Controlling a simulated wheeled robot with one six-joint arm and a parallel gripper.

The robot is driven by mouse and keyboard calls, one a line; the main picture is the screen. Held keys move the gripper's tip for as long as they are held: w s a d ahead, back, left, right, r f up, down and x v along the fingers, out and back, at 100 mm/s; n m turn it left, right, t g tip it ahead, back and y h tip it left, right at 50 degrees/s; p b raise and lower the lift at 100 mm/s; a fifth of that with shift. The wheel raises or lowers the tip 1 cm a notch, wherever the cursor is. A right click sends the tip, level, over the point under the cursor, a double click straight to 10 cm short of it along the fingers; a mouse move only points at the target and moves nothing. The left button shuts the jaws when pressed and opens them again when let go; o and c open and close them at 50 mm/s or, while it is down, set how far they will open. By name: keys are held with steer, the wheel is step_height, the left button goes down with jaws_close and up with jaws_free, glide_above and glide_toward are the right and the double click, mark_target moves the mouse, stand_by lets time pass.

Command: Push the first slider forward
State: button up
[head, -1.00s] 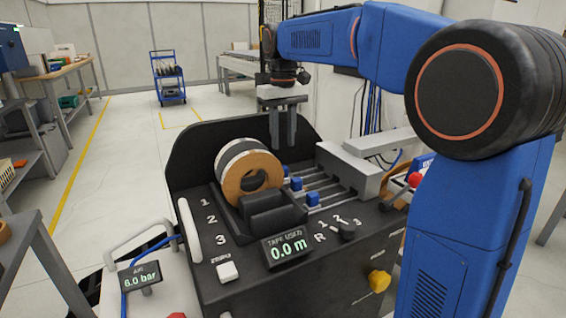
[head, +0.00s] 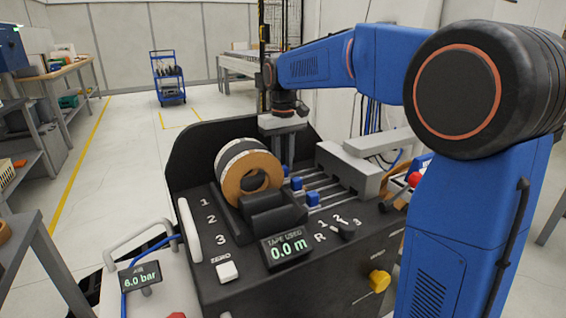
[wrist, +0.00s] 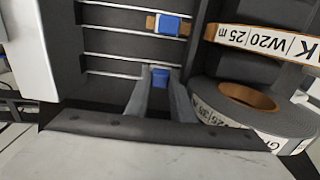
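Three blue sliders sit on metal rails beside the tape rolls. The farthest slider, by the row marked 1, is the first slider (head: 285,170); it also shows in the wrist view (wrist: 160,77). My gripper (head: 284,163) points down over it. In the wrist view, the two fingers of my gripper (wrist: 158,84) stand apart on either side of the first slider, with small gaps seeming to show. Contact cannot be told. The second slider (head: 296,183) and the third slider (head: 312,198) are nearer the front.
Tape rolls (head: 250,175) stand just left of the sliders. A grey block (head: 350,170) closes the rails' right end. A dark panel (head: 190,150) rises behind. A display (head: 287,248) reads 0.0 m, and a selector knob (head: 347,231) sits at the front.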

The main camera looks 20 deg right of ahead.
jaws_close()
glide_above(309, 174)
steer(key=shift+r, duration=0.1)
steer(key=o, duration=0.6)
jaws_free()
step_height(309, 174, up, 17)
steer(key=shift+r, duration=0.15)
steer(key=shift+s, duration=0.1)
stand_by(0.4)
